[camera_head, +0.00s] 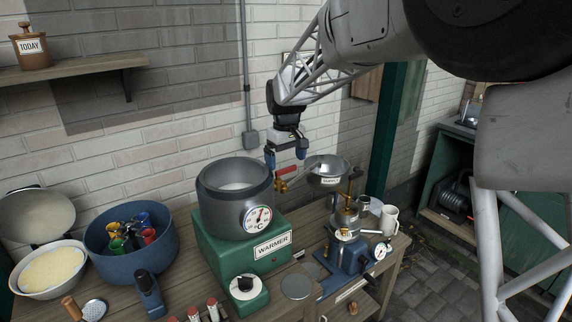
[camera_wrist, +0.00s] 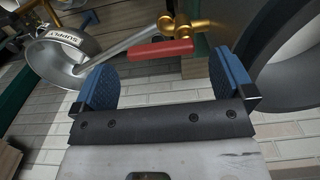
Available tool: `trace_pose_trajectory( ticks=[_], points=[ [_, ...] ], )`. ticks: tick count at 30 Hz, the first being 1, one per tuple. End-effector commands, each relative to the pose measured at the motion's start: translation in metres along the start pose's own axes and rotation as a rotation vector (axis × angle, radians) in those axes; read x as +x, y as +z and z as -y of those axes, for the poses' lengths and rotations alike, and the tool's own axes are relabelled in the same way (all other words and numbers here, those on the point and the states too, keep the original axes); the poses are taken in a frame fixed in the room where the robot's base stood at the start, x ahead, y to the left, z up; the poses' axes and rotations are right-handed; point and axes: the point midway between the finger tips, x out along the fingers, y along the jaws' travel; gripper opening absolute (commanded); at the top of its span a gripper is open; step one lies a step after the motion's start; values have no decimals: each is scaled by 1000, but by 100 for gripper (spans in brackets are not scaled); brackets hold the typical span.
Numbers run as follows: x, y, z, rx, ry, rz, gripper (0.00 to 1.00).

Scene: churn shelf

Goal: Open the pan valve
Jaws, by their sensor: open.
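The pan valve is a brass fitting (camera_head: 281,185) with a red lever handle (camera_head: 287,170), at the right side of the dark grey warmer pan (camera_head: 214,205). In the wrist view the brass valve (camera_wrist: 186,25) is at the top and its red handle (camera_wrist: 160,49) lies crosswise, roughly level in the picture. My gripper (camera_head: 286,157) is just above the handle in the head view. Its blue fingers are spread apart and empty. In the wrist view the handle shows between and beyond the open fingers (camera_wrist: 165,80). I cannot tell whether a finger touches it.
A metal bowl marked SUPPLY (camera_wrist: 50,65) is beside the valve. The pan stands on a green box marked WARMER (camera_head: 240,248). A brass and blue apparatus (camera_head: 347,240) and a white mug (camera_head: 389,221) are to the right. A blue tub (camera_head: 130,263) is left. The brick wall is close behind.

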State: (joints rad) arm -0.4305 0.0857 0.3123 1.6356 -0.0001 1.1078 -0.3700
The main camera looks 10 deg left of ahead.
Motion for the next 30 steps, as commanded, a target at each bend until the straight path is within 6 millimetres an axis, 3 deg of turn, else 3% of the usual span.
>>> trace_pose_trajectory(
  ticks=[12,30],
  points=[
    [-47,0,0,0,0,-1,100],
    [-54,6,-2,8,1,-3,100]
  ],
)
